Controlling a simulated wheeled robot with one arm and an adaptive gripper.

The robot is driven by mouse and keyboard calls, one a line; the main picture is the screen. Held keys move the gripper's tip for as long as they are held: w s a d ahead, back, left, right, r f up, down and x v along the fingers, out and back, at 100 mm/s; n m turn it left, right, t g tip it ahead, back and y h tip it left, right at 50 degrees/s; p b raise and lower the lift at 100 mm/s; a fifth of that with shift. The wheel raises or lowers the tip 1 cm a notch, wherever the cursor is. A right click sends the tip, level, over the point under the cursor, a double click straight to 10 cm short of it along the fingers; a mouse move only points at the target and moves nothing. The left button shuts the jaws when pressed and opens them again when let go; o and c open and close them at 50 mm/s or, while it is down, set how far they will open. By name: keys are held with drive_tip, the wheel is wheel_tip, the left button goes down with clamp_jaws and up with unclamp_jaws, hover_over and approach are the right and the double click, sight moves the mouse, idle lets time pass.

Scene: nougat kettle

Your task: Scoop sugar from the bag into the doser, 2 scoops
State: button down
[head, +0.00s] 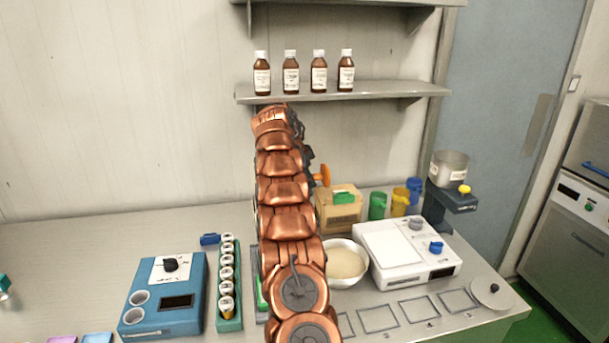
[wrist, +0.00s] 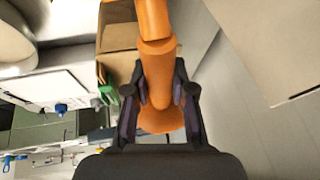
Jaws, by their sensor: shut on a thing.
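My gripper (wrist: 160,82) is shut on the handle of an orange scoop (wrist: 157,62). The handle stands between the two dark fingers. The scoop's far end runs out of the top of the wrist view, so I cannot see what it holds. In the head view, only a bit of orange (head: 321,175) shows beside my copper arm, which hides most of my gripper. A tan box-like bag (head: 338,212) with a green piece on it stands behind the bowl. A grey metal pot on a dark stand (head: 449,168), possibly the doser, is at the right.
A white bowl (head: 344,278) of pale grains sits by my arm. A white scale (head: 408,253) stands right of it, with green, yellow and blue jugs (head: 399,204) behind. A blue device (head: 163,296) and a green rack (head: 229,318) are left. Bottles (head: 319,73) line the shelf above.

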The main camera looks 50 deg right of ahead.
drive_tip(key=shift+t+y, duration=0.3)
drive_tip(key=shift+s+d+r+p, duration=0.15)
drive_tip(key=shift+d+r+p, duration=0.05)
drive_tip(key=shift+r+p, duration=1.25)
drive_tip(key=shift+s+d+r+p, duration=0.1)
drive_tip(key=shift+d+r+p, duration=0.05)
drive_tip(key=shift+r+p, duration=1.2)
drive_tip(key=shift+f, duration=0.1)
